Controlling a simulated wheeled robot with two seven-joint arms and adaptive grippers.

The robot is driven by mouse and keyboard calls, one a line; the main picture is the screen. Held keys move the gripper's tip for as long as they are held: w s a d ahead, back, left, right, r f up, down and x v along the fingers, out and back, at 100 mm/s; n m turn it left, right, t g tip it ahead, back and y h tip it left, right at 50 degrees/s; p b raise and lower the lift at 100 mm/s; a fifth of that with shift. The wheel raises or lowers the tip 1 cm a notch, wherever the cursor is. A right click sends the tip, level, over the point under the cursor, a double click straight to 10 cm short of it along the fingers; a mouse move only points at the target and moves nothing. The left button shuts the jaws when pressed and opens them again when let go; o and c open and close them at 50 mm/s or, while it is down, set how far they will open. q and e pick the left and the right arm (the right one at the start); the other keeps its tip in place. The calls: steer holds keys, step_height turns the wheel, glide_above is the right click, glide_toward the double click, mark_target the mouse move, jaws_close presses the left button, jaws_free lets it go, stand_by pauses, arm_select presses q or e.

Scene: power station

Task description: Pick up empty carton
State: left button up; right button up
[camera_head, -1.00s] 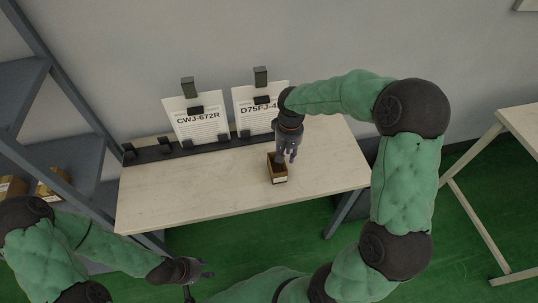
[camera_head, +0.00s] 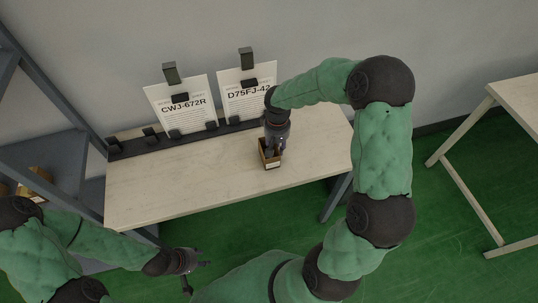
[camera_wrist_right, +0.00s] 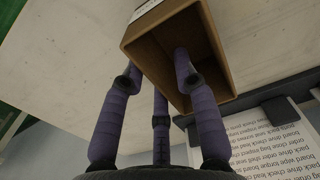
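The empty carton (camera_head: 271,164) is a small brown open-topped box with a pale label, standing on the wooden table. My right gripper (camera_head: 271,148) is down at it and hides part of it. In the right wrist view, the carton (camera_wrist_right: 152,45) opens toward the camera and looks empty. The right gripper (camera_wrist_right: 156,68) straddles one carton wall: one finger reaches inside, the other two are outside. The fingers are spread, with no clear grip seen. My left gripper (camera_head: 196,274) is open and empty, low in front of the table.
The table (camera_head: 200,180) is clear around the carton. Two label sheets, CWJ-672R (camera_head: 183,108) and D75FJ-42 (camera_head: 245,95), stand in a dark rack (camera_head: 150,146) at its back edge. A grey shelf (camera_head: 50,150) is at left, another table (camera_head: 515,120) at right.

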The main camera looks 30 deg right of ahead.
step_height(320, 180, down, 2)
steer(key=shift+r, duration=0.1)
jaws_close()
